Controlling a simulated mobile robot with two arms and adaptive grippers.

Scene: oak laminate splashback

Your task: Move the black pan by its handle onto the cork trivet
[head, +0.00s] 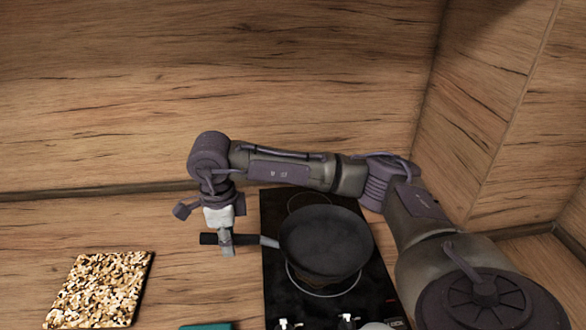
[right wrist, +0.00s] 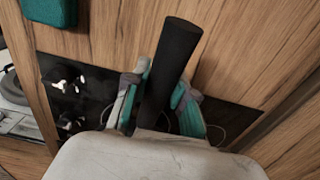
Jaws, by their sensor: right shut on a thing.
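The black pan (head: 327,242) is at the black cooktop, its body over the cooktop's middle and its handle pointing left. I cannot tell whether it touches the glass or is held just above it. My right gripper (head: 226,243) is shut on the pan's handle, reaching down from above. In the right wrist view the black handle (right wrist: 172,68) lies between the teal-padded fingers of the gripper (right wrist: 160,103). The speckled cork trivet (head: 100,290) lies flat on the counter at the lower left, bare, apart from the pan. My left gripper is not in view.
The cooktop (head: 280,295) has ring markings and knobs at its front edge. A teal item (head: 207,327) is cut off at the bottom edge, between trivet and cooktop; it also shows in the right wrist view (right wrist: 50,10). Wooden walls stand behind and right. Bare counter separates trivet and cooktop.

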